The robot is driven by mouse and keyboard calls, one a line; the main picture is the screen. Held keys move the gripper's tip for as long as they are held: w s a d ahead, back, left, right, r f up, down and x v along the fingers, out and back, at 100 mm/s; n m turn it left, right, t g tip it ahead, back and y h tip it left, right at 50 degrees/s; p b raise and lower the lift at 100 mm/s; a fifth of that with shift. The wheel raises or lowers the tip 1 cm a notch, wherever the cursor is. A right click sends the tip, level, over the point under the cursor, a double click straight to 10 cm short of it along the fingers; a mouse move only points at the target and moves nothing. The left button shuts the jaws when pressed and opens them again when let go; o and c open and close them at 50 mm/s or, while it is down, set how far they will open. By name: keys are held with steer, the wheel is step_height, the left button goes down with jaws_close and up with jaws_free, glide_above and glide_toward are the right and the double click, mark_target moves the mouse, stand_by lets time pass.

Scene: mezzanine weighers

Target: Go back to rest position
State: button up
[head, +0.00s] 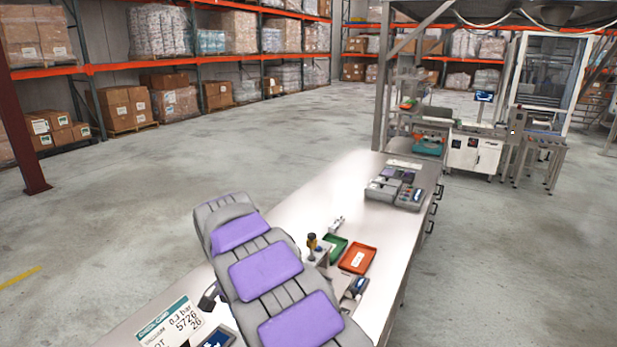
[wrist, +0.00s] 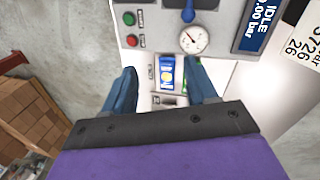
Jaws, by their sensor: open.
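My gripper (wrist: 160,67) shows in the wrist view with its two blue-grey fingers spread apart.
The panel carries a green button (wrist: 129,18), a red button (wrist: 130,41), a round gauge (wrist: 194,40) and a display (wrist: 258,25) reading IDLE. A green tray (head: 334,247) and red tray (head: 357,259) lie right of my arm. Open floor (head: 150,190) spreads left.

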steer(key=s+d+r, duration=0.3)
steer(key=s+d, duration=0.3)
steer(key=d, duration=0.4)
steer(key=s+d+r, duration=0.3)
steer(key=s+d, duration=0.2)
steer(key=d, duration=0.5)
steer(key=s+d+f+n, duration=0.1)
steer(key=s+d+f, duration=0.1)
steer(key=s, duration=0.6)
steer(key=s+d+f+n+y+b, duration=0.1)
steer(key=s+d, duration=0.2)
steer(key=s, duration=0.5)
steer(key=s+d+f+n+g+y, duration=0.1)
steer(key=s+d+f, duration=0.1)
steer(key=s, duration=0.6)
steer(key=shift+d+f+b, duration=0.3)
steer(key=shift+d+f, duration=0.05)
steer(key=shift+d, duration=0.5)
steer(key=shift+w+a, duration=0.1)
